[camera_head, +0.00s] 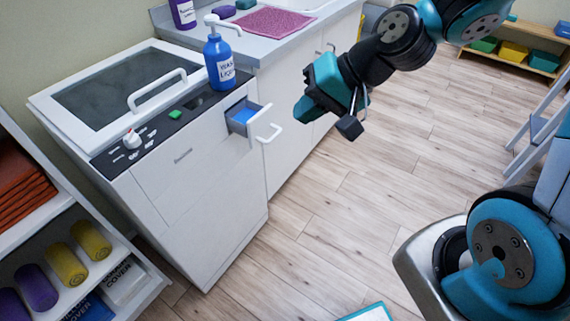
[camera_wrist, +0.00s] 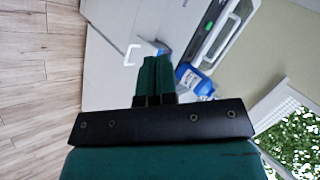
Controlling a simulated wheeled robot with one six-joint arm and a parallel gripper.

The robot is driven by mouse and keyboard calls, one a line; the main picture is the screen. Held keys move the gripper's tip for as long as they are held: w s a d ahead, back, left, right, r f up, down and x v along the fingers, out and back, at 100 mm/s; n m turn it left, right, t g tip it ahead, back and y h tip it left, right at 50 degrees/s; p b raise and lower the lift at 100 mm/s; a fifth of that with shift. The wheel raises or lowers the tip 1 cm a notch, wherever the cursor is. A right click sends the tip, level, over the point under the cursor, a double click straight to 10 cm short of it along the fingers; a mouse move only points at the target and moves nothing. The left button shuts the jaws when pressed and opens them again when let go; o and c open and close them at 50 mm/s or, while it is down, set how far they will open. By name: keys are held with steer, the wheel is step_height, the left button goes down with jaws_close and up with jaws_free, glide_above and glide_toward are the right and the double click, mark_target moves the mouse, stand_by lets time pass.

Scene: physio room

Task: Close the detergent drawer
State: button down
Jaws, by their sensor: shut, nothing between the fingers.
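The detergent drawer (camera_head: 239,122) sticks out open from the upper right of the white washing machine's front (camera_head: 205,175). In the wrist view my gripper (camera_wrist: 154,62) points toward the machine. The white handle (camera_wrist: 131,55) shows to the left of the fingertips, and part of the drawer is hidden behind them.
A blue wash liquid bottle (camera_head: 218,62) stands on the machine top behind the drawer. The white lid (camera_head: 110,85) is down, with a knob (camera_head: 132,139) and green button on the panel. A shelf (camera_head: 75,292) stands at left.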

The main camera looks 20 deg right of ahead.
steer(key=w+d+f+m+t+h+b, duration=0.1)
steer(key=w+d+f+m+t+b, duration=0.2)
steer(key=f, duration=0.6)
steer(key=w+d+f+m+t+b, duration=0.1)
steer(key=w+d+f+m+b, duration=0.4)
steer(key=f, duration=0.3)
steer(key=w+r+x, duration=0.1)
steer(key=r+x, duration=0.1)
steer(key=x, duration=0.9)
steer(key=shift+w+a+b, duration=0.3)
steer(key=shift+a+b, duration=0.05)
steer(key=shift+b, duration=0.05)
